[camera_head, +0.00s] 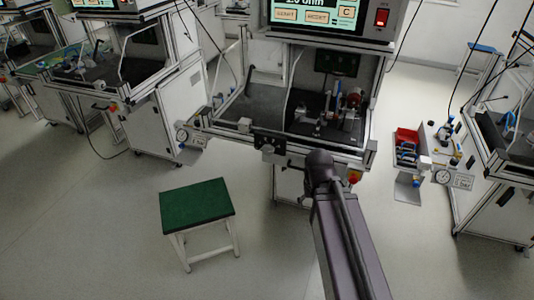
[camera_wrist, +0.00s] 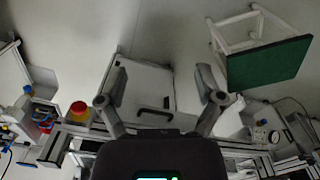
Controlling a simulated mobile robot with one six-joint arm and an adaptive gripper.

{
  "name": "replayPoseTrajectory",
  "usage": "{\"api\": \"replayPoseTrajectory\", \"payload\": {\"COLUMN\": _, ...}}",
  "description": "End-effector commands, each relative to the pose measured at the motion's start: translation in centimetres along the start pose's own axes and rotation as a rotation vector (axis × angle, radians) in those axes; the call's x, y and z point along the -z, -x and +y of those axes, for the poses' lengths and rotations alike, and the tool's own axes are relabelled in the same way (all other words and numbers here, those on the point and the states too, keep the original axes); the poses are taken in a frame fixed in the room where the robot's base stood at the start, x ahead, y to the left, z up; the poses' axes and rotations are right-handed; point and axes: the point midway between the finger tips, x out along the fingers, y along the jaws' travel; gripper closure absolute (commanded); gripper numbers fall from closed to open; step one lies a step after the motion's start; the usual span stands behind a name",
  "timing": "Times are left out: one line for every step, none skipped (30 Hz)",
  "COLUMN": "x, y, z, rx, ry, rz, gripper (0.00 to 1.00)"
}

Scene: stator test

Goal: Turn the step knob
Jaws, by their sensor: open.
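A small black panel (camera_head: 270,141) sits on the front rail of the middle test station, with a pale round part low on it. It may carry the step knob, but it is too small to tell. My gripper (camera_head: 291,162) is just below and right of that panel in the head view, partly hidden by my dark wrist. In the wrist view my gripper (camera_wrist: 161,85) has its two fingers spread wide with nothing between them. Behind them is a white cabinet door with a black handle. No knob can be made out clearly in the wrist view.
A red and yellow button (camera_head: 353,178) is on the station front, right of my wrist; the wrist view shows it too (camera_wrist: 78,109). A green-topped stool (camera_head: 197,204) stands at left. A red bin (camera_head: 406,137) is at right. Open floor surrounds the stool.

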Motion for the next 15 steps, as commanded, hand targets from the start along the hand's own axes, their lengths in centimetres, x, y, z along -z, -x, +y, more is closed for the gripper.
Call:
{"api": "replayPoseTrajectory", "payload": {"x": 0.1, "y": -0.3, "z": 0.0, "rx": -0.007, "ry": -0.004, "rz": 0.004, "gripper": 0.00}}
{"api": "replayPoseTrajectory", "payload": {"x": 0.3, "y": -0.4, "z": 0.0, "rx": -0.013, "ry": -0.009, "rz": 0.007, "gripper": 0.00}}
{"api": "replayPoseTrajectory", "payload": {"x": 0.5, "y": -0.7, "z": 0.1, "rx": -0.024, "ry": -0.016, "rz": 0.013, "gripper": 0.00}}
{"api": "replayPoseTrajectory", "payload": {"x": 0.6, "y": -0.9, "z": 0.1, "rx": -0.036, "ry": -0.025, "rz": 0.019, "gripper": 0.00}}
{"api": "replayPoseTrajectory", "payload": {"x": 0.8, "y": -1.2, "z": 0.2, "rx": -0.048, "ry": -0.035, "rz": 0.026, "gripper": 0.00}}
{"api": "replayPoseTrajectory", "payload": {"x": 1.2, "y": -1.6, "z": 0.3, "rx": -0.070, "ry": -0.051, "rz": 0.038, "gripper": 0.00}}
{"api": "replayPoseTrajectory", "payload": {"x": 1.5, "y": -2.0, "z": 0.4, "rx": -0.087, "ry": -0.064, "rz": 0.049, "gripper": 0.00}}
{"api": "replayPoseTrajectory", "payload": {"x": 1.8, "y": -2.4, "z": 0.5, "rx": -0.107, "ry": -0.080, "rz": 0.062, "gripper": 0.00}}
{"api": "replayPoseTrajectory", "payload": {"x": 2.4, "y": -2.9, "z": 0.6, "rx": -0.135, "ry": -0.102, "rz": 0.082, "gripper": 0.00}}
{"api": "replayPoseTrajectory", "payload": {"x": 2.8, "y": -3.3, "z": 0.6, "rx": -0.158, "ry": -0.119, "rz": 0.100, "gripper": 0.00}}
{"api": "replayPoseTrajectory", "payload": {"x": 3.2, "y": -3.7, "z": 0.7, "rx": -0.182, "ry": -0.138, "rz": 0.119, "gripper": 0.00}}
{"api": "replayPoseTrajectory", "payload": {"x": 3.9, "y": -4.2, "z": 0.8, "rx": -0.215, "ry": -0.164, "rz": 0.150, "gripper": 0.00}}
{"api": "replayPoseTrajectory", "payload": {"x": 4.4, "y": -4.6, "z": 0.8, "rx": -0.240, "ry": -0.183, "rz": 0.173, "gripper": 0.00}}
{"api": "replayPoseTrajectory", "payload": {"x": 4.9, "y": -5.0, "z": 0.8, "rx": -0.265, "ry": -0.202, "rz": 0.201, "gripper": 0.00}}
{"api": "replayPoseTrajectory", "payload": {"x": 5.7, "y": -5.4, "z": 0.9, "rx": -0.296, "ry": -0.229, "rz": 0.237, "gripper": 0.00}}
